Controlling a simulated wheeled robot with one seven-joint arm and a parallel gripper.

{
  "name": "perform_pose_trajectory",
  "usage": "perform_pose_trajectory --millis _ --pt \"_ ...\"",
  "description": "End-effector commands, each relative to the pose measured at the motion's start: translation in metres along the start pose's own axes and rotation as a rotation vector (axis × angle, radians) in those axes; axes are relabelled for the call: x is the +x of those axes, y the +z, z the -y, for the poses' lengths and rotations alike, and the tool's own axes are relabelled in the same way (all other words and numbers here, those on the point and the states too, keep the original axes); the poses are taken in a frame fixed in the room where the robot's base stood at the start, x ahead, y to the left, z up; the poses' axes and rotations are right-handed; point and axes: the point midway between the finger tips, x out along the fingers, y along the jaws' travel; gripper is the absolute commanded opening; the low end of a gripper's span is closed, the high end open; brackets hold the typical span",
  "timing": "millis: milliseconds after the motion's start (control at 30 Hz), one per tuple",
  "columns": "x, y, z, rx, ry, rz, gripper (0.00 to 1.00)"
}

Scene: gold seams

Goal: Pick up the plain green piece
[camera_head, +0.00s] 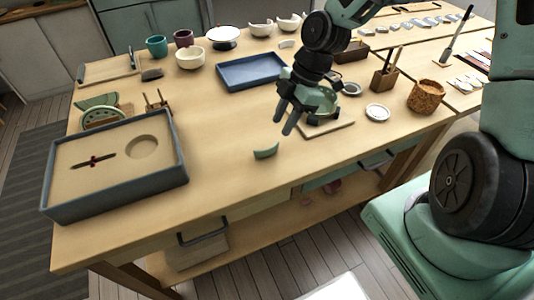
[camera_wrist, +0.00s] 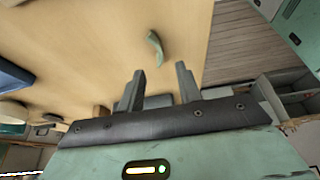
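The plain green piece (camera_head: 266,151) is a small curved shard lying alone on the wooden table near its front edge. In the wrist view the green piece (camera_wrist: 154,47) lies on the bare wood beyond my fingertips. My gripper (camera_head: 281,122) is above the table, up and to the right of the piece in the head view, with its fingers pointing down. In the wrist view my gripper (camera_wrist: 160,68) has its two fingers apart with nothing between them. The piece is not touched by the fingers.
A grey-rimmed tray of sand (camera_head: 115,165) stands at the left. A blue tray (camera_head: 251,70) lies behind. The wood around the piece is clear.

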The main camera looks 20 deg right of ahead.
Motion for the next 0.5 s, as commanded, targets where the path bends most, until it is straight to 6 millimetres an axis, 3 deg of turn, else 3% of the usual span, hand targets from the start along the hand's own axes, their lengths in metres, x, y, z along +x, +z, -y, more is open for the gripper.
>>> perform_pose_trajectory --millis 100,500 --pt "0.023 0.0 0.001 -0.001 -0.003 0.0 0.35" --pt "0.059 -0.003 0.0 -0.001 -0.003 0.0 0.35"
